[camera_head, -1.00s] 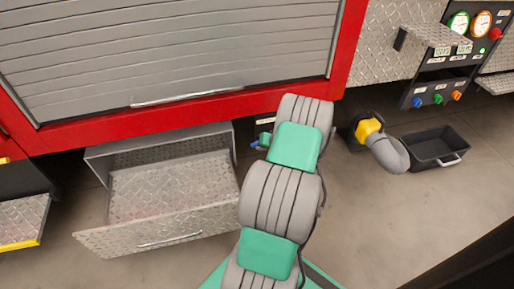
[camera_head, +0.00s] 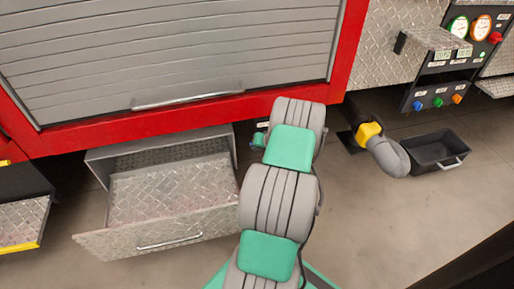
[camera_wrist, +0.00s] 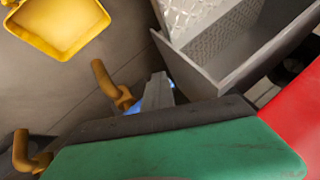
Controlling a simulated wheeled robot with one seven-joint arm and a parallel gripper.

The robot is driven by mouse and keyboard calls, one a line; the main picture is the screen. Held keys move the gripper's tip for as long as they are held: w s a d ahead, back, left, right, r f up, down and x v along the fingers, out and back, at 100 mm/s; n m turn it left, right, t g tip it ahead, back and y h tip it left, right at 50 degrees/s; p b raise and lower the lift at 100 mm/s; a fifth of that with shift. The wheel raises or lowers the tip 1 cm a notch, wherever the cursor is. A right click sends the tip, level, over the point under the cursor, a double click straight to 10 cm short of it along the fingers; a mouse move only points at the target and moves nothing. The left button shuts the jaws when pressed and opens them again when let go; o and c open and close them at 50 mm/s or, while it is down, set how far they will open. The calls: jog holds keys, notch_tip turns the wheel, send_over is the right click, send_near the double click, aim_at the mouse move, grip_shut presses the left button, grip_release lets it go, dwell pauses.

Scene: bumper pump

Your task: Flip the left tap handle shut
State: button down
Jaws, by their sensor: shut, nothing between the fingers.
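In the wrist view a brass tap (camera_wrist: 106,80) has a curved spout, and a blue handle (camera_wrist: 139,102) shows beside it. My gripper (camera_wrist: 160,86) is shut and empty; its grey fingers lie across the blue handle and partly hide it. I cannot tell whether they touch it. A second brass tap (camera_wrist: 24,155) shows at the lower left, its handle not visible. The blue-handled tap is the one nearer the drawer, so it appears to be the left one.
An open metal drawer (camera_head: 170,190) stands left of my arm; it also shows in the wrist view (camera_wrist: 190,68). A yellow tray (camera_wrist: 62,22) lies near the taps. To the right are a grey elbow pipe with a yellow collar (camera_head: 369,132) and a black bin (camera_head: 436,138).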

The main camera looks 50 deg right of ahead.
jog(key=shift+w+r, duration=0.15)
jog(key=shift+w, duration=0.05)
jog(key=s+a+r+p, duration=0.5)
jog(key=a+r, duration=0.1)
jog(key=a, duration=0.2)
jog(key=shift+s+a+r, duration=0.15)
jog(key=shift+a+r, duration=0.1)
jog(key=shift+r, duration=0.05)
